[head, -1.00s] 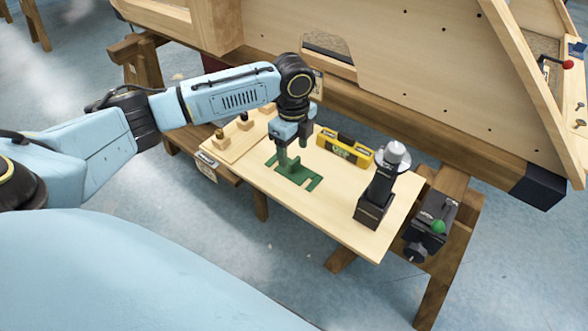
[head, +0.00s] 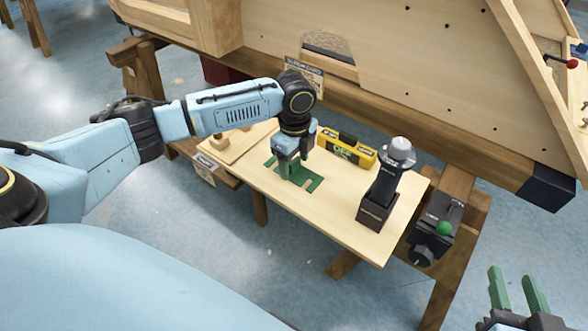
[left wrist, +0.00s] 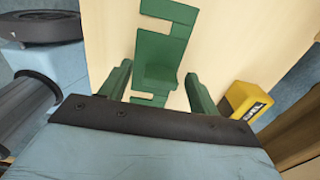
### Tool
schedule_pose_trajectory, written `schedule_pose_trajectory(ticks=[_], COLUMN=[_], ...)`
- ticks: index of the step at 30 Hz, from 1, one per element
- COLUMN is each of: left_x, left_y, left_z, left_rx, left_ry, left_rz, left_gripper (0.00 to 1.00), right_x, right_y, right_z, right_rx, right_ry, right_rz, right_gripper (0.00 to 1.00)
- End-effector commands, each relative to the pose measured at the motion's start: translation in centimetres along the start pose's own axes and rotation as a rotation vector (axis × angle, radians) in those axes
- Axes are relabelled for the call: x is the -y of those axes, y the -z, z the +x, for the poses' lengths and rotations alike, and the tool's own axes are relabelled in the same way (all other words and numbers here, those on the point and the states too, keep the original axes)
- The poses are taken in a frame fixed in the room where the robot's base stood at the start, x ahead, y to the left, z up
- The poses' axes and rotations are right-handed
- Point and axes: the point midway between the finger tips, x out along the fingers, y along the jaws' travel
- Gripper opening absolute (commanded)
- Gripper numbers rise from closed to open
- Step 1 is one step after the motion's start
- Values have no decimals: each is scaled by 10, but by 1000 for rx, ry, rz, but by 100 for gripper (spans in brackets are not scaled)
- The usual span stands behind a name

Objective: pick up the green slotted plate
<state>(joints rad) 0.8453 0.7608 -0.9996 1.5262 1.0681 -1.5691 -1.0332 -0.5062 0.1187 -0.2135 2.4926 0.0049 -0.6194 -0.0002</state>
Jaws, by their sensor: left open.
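The green slotted plate (head: 308,185) lies flat on the wooden worktable (head: 340,222). In the left wrist view the plate (left wrist: 165,58) runs up from between the fingers to the top edge. My left gripper (head: 291,166) points down over the plate, its green fingertips close to it and partly hiding it. In the left wrist view the fingers (left wrist: 158,88) stand apart, one on each side of the plate's near part. I cannot tell whether they touch it. My right gripper (head: 516,285) is at the bottom right, away from the table, with its two green fingers apart and nothing between them.
A yellow and black level (head: 346,150) lies behind the plate; its end also shows in the left wrist view (left wrist: 246,100). A black tool with a silver knob (head: 384,185) stands to the right. A vise (head: 432,235) is at the table's right. A large wooden frame (head: 420,80) rises behind.

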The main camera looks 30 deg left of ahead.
Motion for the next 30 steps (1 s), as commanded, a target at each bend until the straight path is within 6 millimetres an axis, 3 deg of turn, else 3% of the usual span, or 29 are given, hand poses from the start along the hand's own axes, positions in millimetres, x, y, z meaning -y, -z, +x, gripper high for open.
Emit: schedule_pose_trajectory(ticks=[3,17,30], left_x=[0,0,1], left_y=[0,0,0], left_z=[0,0,-6], left_rx=[0,0,-1], left_ry=[0,0,2], left_rz=[0,0,0], left_gripper=[62,2,2], right_x=[0,0,-2], right_y=[0,0,-8], right_z=[0,0,-2], right_rx=[1,3,54], right_ry=[0,0,-5], right_rz=[0,0,-1], right_gripper=[36,36,36])
